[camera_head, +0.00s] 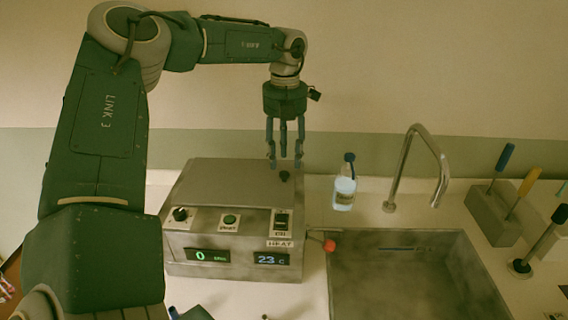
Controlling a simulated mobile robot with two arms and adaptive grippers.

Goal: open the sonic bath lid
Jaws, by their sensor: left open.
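The sonic bath (234,240) is a grey box with knobs, switches and two lit displays on its front, standing on the counter left of the sink. Its flat lid (225,182) is down on top. A small dark knob (284,176) stands near the lid's right side. My left gripper (285,160) points straight down just above the lid near this knob, fingers apart, with nothing seen between them. Whether a fingertip touches the knob or lid cannot be told. My right gripper is not in view.
A clear bottle with a blue cap (344,188) stands right of the bath, near the curved faucet (407,170). The sink (415,285) fills the right front. A red-ended lever (329,246) sticks out at the bath's right side. Holders with coloured handles (491,215) stand far right.

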